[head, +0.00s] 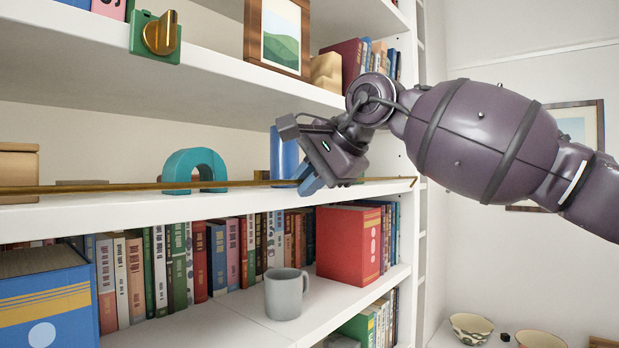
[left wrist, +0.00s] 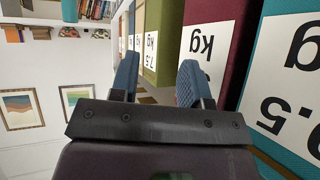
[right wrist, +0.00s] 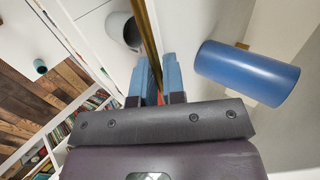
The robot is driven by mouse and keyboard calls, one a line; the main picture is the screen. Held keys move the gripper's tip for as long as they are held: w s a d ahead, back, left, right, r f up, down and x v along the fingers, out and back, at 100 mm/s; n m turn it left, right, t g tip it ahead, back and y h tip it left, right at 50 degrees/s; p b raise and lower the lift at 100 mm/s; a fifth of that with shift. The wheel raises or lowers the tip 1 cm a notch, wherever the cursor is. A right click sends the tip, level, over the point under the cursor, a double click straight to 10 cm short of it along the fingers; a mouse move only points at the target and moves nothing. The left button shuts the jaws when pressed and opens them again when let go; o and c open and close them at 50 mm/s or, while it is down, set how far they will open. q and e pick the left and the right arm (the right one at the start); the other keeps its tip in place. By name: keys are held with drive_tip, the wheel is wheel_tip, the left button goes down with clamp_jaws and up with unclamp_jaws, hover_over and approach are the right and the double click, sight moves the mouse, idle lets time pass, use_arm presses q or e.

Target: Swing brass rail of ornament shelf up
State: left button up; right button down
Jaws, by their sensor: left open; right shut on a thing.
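The brass rail (head: 110,187) is a thin bar running along the front edge of the white middle shelf (head: 90,212), its right end bent near the shelf's end. My right gripper (head: 308,184) is shut on the rail towards its right part. In the right wrist view the rail (right wrist: 146,38) runs down between the blue fingers (right wrist: 158,78), which hide the gripped spot. My left gripper (left wrist: 158,80) is open and empty in the left wrist view. It is out of the head view.
Behind the rail stand a teal arch (head: 194,168) and a blue cylinder (head: 283,152). Below are a grey mug (head: 284,296), a red box (head: 347,244) and rows of books. A green block with a brass knob (head: 155,37) sits on the upper shelf's edge. Labelled coloured blocks (left wrist: 212,45) are near my left gripper.

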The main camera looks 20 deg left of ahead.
use_arm(q)
drive_tip(key=shift+w+d+r, duration=0.1)
drive_tip(key=shift+w+r, duration=0.2)
use_arm(e)
drive_tip(key=shift+a+r+h, duration=0.1)
drive_tip(key=shift+h, duration=0.2)
drive_tip(key=c, duration=1.3)
unclamp_jaws()
drive_tip(key=shift+o, duration=0.2)
use_arm(q)
drive_tip(key=shift+w+f+b, duration=0.3)
drive_tip(key=shift+f+b, duration=0.05)
drive_tip(key=shift+b, duration=0.55)
use_arm(e)
drive_tip(key=v, duration=1)
drive_tip(key=shift+d+r, duration=0.3)
drive_tip(key=shift+d, duration=0.05)
use_arm(q)
drive_tip(key=shift+f, duration=0.1)
